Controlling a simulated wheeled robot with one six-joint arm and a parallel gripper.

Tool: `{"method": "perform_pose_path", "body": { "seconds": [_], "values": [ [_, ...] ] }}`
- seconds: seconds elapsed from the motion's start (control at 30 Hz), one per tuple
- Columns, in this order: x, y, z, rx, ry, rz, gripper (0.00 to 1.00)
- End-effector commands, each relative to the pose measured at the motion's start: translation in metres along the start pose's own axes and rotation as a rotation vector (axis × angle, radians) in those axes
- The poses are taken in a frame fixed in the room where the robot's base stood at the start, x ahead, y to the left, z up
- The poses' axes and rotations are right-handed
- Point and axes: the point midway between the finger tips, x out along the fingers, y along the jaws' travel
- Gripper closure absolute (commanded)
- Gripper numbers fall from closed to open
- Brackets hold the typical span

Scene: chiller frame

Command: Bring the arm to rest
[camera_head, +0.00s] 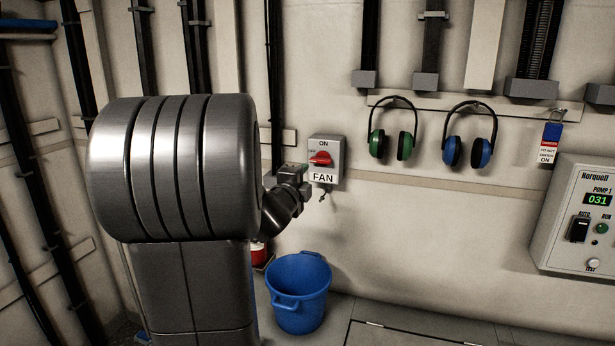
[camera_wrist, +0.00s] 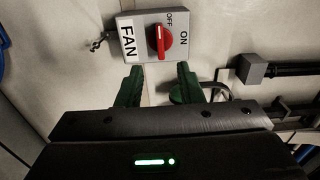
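My gripper (camera_head: 305,186) shows small in the head view, at the lower left of the grey FAN switch box (camera_head: 327,145). In the wrist view my gripper (camera_wrist: 158,72) has its two dark green-tinted fingers spread apart, with nothing seen between them. The FAN box (camera_wrist: 128,42) appears turned sideways beyond the fingertips. Its red knob (camera_head: 321,158) lies crosswise, toward the OFF side rather than upward to ON. The knob (camera_wrist: 160,41) is clear of the fingers in the wrist view. My arm hides part of the wall at left.
Green earmuffs (camera_head: 377,146) and blue earmuffs (camera_head: 483,154) hang right of the switch. A blue padlock with tag (camera_head: 552,132) and a pump panel (camera_head: 575,238) are farther right. A blue bucket (camera_head: 299,300) stands on the floor below. Pipes run along the walls.

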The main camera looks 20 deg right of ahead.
Motion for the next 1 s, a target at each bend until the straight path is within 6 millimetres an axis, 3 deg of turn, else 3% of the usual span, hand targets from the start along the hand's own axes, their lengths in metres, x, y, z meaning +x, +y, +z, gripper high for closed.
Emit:
{"method": "perform_pose_path", "body": {
  "seconds": [0.2, 0.57, 0.77, 1.0],
  "values": [
    [-0.011, 0.001, 0.000, 0.000, -0.001, 0.001, 0.66],
    [-0.010, 0.000, 0.000, 0.000, 0.000, 0.001, 0.66],
    [0.007, 0.000, 0.000, 0.000, 0.001, 0.002, 0.66],
    [0.047, -0.001, -0.001, 0.000, 0.002, 0.002, 0.66]
  ]
}}
